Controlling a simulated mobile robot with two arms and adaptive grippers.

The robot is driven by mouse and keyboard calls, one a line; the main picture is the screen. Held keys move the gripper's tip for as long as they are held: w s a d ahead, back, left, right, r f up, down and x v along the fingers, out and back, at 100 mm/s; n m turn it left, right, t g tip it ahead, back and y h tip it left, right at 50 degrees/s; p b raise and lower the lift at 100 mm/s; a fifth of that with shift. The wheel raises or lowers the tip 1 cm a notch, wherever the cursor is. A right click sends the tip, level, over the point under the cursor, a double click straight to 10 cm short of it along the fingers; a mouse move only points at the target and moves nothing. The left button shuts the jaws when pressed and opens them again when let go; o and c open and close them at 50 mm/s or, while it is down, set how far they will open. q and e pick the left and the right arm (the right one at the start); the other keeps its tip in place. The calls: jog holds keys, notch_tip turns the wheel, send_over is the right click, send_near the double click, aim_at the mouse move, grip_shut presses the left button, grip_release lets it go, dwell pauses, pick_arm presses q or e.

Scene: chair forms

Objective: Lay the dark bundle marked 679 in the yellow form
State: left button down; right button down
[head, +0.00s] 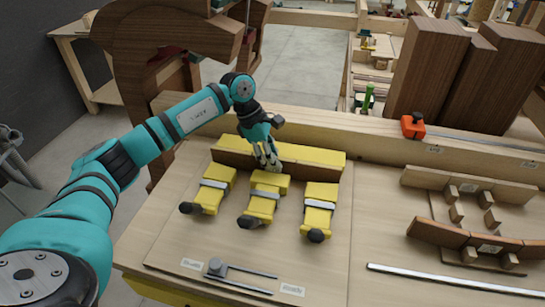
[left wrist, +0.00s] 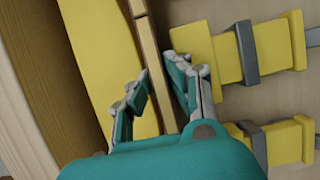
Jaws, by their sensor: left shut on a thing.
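The yellow form (head: 312,158) has a long yellow back piece and three yellow clamp blocks in front of it. The dark brown bundle (head: 232,164) is a long thin strip lying lengthwise between the back piece and the blocks; I cannot read a number on it. My left gripper (head: 268,163) reaches down at the form's middle and is shut on the bundle. In the left wrist view, the bundle (left wrist: 144,42) runs between the fingers (left wrist: 163,84), beside the yellow back piece (left wrist: 95,55). My right gripper is not in view.
A second wooden form with curved brown pieces (head: 465,233) stands at right, with a metal bar (head: 450,281) in front. A red-orange tool (head: 412,126) sits on the rear beam near tall brown blocks (head: 437,75). A small slide fixture (head: 240,276) lies at the front.

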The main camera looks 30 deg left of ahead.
pick_arm(q)
jog(key=shift+f+b, duration=0.3)
jog(key=c, duration=1.2)
grip_release()
jog(key=shift+w, duration=0.1)
jog(key=v, duration=1.2)
jog(key=shift+a, duration=0.1)
